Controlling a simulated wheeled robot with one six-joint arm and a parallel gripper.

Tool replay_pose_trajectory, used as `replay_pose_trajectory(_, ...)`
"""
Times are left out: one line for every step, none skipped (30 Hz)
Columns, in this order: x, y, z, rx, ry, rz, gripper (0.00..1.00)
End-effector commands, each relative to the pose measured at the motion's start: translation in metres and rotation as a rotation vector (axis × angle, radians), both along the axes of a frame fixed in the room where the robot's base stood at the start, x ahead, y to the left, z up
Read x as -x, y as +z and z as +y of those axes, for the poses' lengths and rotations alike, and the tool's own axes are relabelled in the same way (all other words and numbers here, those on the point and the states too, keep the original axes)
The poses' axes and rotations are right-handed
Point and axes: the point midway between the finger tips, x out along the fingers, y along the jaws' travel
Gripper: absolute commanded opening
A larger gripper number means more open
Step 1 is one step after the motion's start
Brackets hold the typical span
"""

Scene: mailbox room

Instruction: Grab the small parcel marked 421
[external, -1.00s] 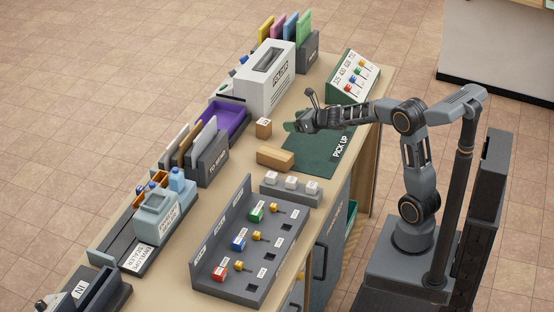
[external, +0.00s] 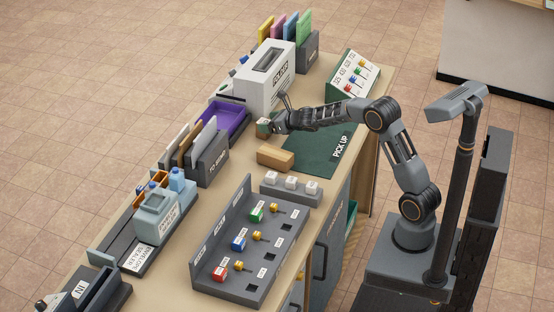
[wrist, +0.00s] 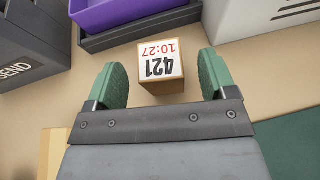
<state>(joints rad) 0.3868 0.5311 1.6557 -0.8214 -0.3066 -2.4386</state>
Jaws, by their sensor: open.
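The small parcel marked 421 (wrist: 162,84) is a brown cube with a white label on top reading 421 and 10:27. In the wrist view it sits on the table between the green pads of my gripper (wrist: 162,78), with a gap on each side. My gripper is open. In the external view my gripper (external: 268,125) is at the parcel (external: 263,129), and the fingers partly hide it.
Beyond the small parcel stand a purple tray (external: 228,120) and a white box machine (external: 262,92). A dark SEND holder (wrist: 35,50) stands at left in the wrist view.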

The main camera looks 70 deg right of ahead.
Motion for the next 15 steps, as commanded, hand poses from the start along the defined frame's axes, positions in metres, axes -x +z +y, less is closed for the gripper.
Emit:
replay_pose_trajectory(-0.007,-0.001,-0.001,-0.001,0.001,0.001,0.78)
replay_pose_trajectory(-0.010,-0.003,-0.001,0.000,0.000,0.002,0.78)
replay_pose_trajectory(-0.014,-0.004,-0.002,0.000,0.000,0.001,0.78)
replay_pose_trajectory(-0.016,-0.005,-0.002,0.000,0.000,0.001,0.78)
replay_pose_trajectory(-0.018,-0.007,-0.003,-0.001,0.000,0.001,0.78)
replay_pose_trajectory(-0.021,-0.007,-0.003,-0.001,0.000,0.000,0.78)
replay_pose_trajectory(-0.022,-0.008,-0.003,-0.001,0.000,0.000,0.78)
replay_pose_trajectory(-0.023,-0.009,-0.003,-0.001,0.000,0.000,0.78)
replay_pose_trajectory(-0.024,-0.009,-0.003,-0.001,0.000,0.000,0.78)
replay_pose_trajectory(-0.024,-0.010,-0.003,-0.001,0.000,0.000,0.78)
replay_pose_trajectory(-0.024,-0.010,-0.003,0.000,0.000,0.000,0.78)
replay_pose_trajectory(-0.024,-0.010,-0.003,0.000,0.000,0.000,0.78)
replay_pose_trajectory(-0.024,-0.010,-0.003,0.000,0.000,0.000,0.78)
replay_pose_trajectory(-0.024,-0.010,-0.003,0.000,0.000,0.000,0.78)
replay_pose_trajectory(-0.024,-0.010,-0.003,0.000,0.000,0.000,0.78)
